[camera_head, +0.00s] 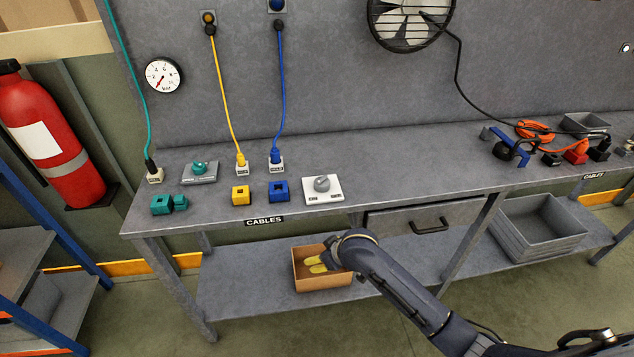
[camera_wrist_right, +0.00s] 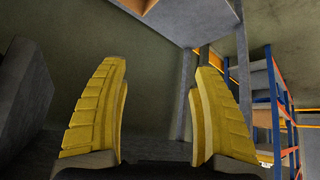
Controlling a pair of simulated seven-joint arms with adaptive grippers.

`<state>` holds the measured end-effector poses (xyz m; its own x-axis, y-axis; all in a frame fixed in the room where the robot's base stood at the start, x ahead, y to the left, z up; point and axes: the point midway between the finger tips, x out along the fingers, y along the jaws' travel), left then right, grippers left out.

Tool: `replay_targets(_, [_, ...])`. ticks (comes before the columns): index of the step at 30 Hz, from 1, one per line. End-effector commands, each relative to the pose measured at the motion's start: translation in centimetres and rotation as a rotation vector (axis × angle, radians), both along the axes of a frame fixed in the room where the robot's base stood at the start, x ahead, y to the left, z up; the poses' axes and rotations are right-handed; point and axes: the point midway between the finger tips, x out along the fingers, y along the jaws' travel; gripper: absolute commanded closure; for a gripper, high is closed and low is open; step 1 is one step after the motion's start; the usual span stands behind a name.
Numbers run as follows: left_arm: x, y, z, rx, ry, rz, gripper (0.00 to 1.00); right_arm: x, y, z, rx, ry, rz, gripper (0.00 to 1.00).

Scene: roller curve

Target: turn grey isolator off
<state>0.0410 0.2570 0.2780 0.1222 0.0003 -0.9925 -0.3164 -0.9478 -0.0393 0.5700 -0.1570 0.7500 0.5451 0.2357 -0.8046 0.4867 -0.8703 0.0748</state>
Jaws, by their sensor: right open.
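The grey isolator (camera_head: 322,185) is a round grey knob on a white plate, on the bench top near its front edge, right of the blue block. Small dark labels sit along the plate's front edge; the knob's setting is too small to tell. My right gripper (camera_head: 315,264) is in front of the bench and below the isolator in the head view, clear of it. Its yellow fingers show against the cardboard box. In the right wrist view the fingers (camera_wrist_right: 158,95) are apart with nothing between them. My left gripper is not in view.
A teal knob on a grey plate (camera_head: 199,174) stands further left, with teal, yellow (camera_head: 240,195) and blue (camera_head: 279,190) blocks and plugged cables nearby. A cardboard box (camera_head: 322,283) sits on the lower shelf. A closed drawer (camera_head: 425,223) is under the bench top.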

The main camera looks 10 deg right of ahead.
Motion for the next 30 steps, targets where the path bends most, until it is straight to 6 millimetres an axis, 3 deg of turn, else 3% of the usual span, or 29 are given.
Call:
replay_targets(1, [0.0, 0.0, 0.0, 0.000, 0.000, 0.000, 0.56, 0.1, 0.6, 2.8, -0.006, -0.027, 0.032, 0.34])
replay_targets(3, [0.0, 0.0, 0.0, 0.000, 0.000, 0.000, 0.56, -0.2, 1.4, 5.7, -0.017, -0.050, 0.072, 0.34])
replay_targets(10, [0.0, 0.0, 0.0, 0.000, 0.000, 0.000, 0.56, -1.4, 2.6, 12.4, -0.055, -0.109, 0.166, 0.34])
replay_targets(22, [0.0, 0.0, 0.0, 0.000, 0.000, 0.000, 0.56, 0.8, 2.8, 17.2, -0.057, -0.064, 0.210, 0.34])
replay_targets(30, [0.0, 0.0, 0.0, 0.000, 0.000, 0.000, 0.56, 3.7, 0.9, 21.9, -0.062, 0.028, 0.183, 0.34])
